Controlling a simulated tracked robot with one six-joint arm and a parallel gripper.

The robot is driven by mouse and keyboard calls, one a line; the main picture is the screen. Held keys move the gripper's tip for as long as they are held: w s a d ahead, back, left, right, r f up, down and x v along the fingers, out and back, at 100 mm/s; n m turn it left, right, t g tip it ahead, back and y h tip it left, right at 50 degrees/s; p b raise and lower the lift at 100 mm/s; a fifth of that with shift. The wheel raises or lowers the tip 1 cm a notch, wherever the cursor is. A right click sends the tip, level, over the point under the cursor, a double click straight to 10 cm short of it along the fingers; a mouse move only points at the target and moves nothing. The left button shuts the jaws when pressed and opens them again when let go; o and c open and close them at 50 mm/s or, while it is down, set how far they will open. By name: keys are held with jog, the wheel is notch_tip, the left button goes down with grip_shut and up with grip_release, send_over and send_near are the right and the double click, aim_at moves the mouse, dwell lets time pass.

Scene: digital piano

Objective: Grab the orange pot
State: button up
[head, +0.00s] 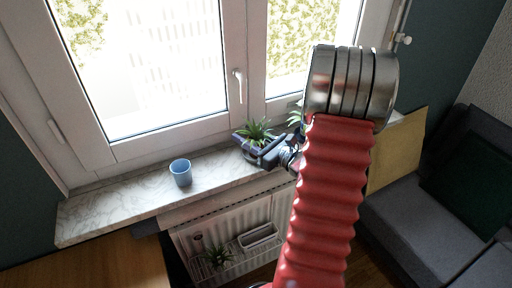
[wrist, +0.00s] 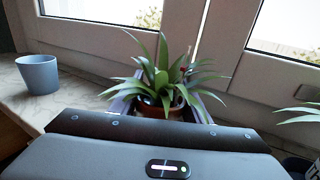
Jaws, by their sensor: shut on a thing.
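The orange pot (wrist: 158,112) shows in the wrist view as a brownish-orange rim under a spiky green plant (wrist: 163,78). My gripper (wrist: 160,107) has one finger on each side of the pot and is shut on it. The gripper's body hides the lower part of the pot. In the head view my gripper (head: 255,150) is at the windowsill below the window handle, with the plant (head: 257,131) rising from between its fingers. The pot itself is mostly hidden there. I cannot tell whether it still touches the sill.
A blue cup (head: 181,173) stands on the marble sill (head: 110,209) left of the gripper. Another green plant (head: 296,117) is close on the right, partly behind my arm. The window frame is just behind. A radiator (head: 240,240) is below, a grey sofa (head: 415,225) at right.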

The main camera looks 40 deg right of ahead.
jog(key=c, duration=0.4)
jog(key=shift+r, duration=0.15)
jog(key=shift+c, duration=0.2)
